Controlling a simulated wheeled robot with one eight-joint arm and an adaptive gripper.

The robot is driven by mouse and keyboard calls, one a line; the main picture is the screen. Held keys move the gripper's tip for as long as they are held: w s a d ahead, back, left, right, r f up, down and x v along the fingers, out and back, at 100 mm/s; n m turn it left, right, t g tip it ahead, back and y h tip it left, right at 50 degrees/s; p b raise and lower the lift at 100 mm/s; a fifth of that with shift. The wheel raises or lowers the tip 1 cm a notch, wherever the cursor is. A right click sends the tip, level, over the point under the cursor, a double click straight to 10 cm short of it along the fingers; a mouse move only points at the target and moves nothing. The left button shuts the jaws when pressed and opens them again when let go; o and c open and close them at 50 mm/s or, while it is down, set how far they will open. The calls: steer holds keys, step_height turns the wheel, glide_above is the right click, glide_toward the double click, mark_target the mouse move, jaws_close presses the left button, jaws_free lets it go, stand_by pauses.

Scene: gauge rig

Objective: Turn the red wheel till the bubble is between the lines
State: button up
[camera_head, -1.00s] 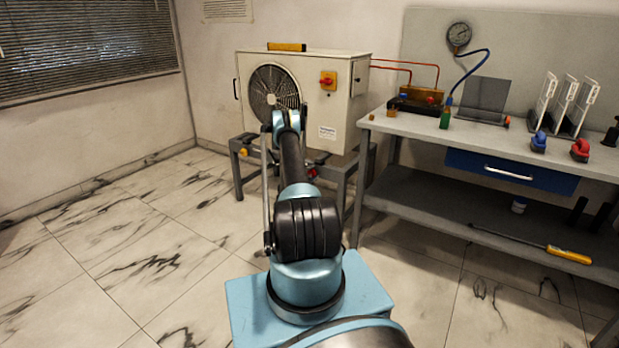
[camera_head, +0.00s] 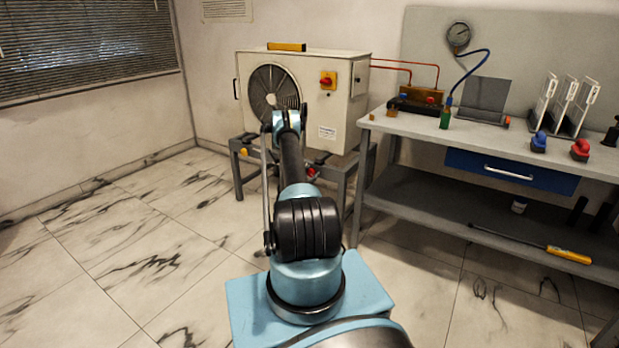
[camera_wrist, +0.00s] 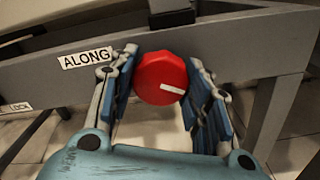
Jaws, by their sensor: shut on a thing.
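The red wheel (camera_wrist: 152,72) sits on a grey beam in the wrist view, with a white mark pointing to the right. A label "ALONG" (camera_wrist: 86,57) is left of it. My gripper (camera_wrist: 162,60) is shut on the wheel, one finger on each side. A yellow level (camera_head: 287,47) lies on top of the white fan unit (camera_head: 350,62). Its bubble and lines are too small to make out.
The fan unit stands on a grey stand (camera_head: 352,176) with a yellow knob (camera_head: 243,152) at the left. A workbench (camera_head: 420,128) to the right holds a gauge rig and other items. The marble floor at left is clear.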

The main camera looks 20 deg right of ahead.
steer(key=shift+s, duration=0.1)
stand_by(0.5)
steer(key=o, duration=1.1)
steer(key=shift+d, duration=0.1)
steer(key=shift+r, duration=4.9)
